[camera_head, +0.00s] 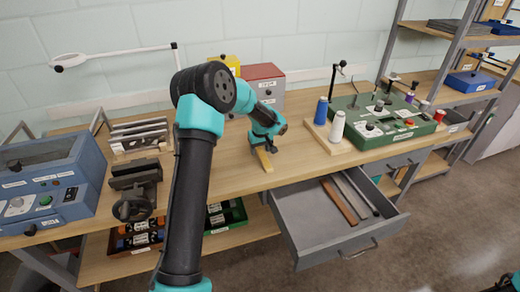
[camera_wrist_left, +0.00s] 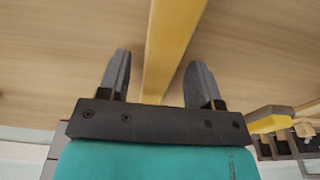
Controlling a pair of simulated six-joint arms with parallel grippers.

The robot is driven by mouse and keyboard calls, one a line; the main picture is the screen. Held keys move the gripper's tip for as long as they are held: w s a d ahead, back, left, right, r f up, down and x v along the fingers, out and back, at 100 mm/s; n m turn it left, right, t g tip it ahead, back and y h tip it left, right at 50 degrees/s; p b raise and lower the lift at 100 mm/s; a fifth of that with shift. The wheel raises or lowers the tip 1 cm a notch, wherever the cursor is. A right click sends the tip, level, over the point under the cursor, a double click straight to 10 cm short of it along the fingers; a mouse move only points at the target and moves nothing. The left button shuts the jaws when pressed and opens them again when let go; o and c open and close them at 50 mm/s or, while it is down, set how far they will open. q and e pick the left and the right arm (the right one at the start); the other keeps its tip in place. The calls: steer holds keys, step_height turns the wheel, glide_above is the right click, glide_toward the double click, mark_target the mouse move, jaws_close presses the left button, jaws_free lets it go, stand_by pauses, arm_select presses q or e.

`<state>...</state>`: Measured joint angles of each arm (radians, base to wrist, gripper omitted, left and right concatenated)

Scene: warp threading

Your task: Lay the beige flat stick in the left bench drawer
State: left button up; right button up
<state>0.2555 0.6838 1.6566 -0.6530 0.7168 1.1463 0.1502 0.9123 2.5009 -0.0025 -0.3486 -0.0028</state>
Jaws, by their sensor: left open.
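The beige flat stick (camera_head: 265,161) lies on the wooden bench near its front edge, below my left gripper (camera_head: 261,145). In the left wrist view the stick (camera_wrist_left: 172,40) runs between the two open fingers of the gripper (camera_wrist_left: 157,82). The grey bench drawer (camera_head: 298,228) is pulled out to the right of my left arm, below the bench top. A dark and teal piece of my right arm shows at the bottom right corner, too cut off to read.
The drawer holds a brown flat stick (camera_head: 338,201) and several grey strips, with bare floor toward its left. A dark clamp (camera_head: 134,188) and blue case (camera_head: 45,180) are at left.

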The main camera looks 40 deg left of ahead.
arm_select(q)
step_height(320, 180, up, 12)
steer(key=d, duration=0.1)
steer(key=shift+s, duration=0.45)
steer(key=shift+d, duration=0.1)
steer(key=shift+o, duration=0.5)
step_height(320, 180, up, 5)
glide_above(261, 153)
steer(key=shift+s+d, duration=0.1)
steer(key=shift+s, duration=0.2)
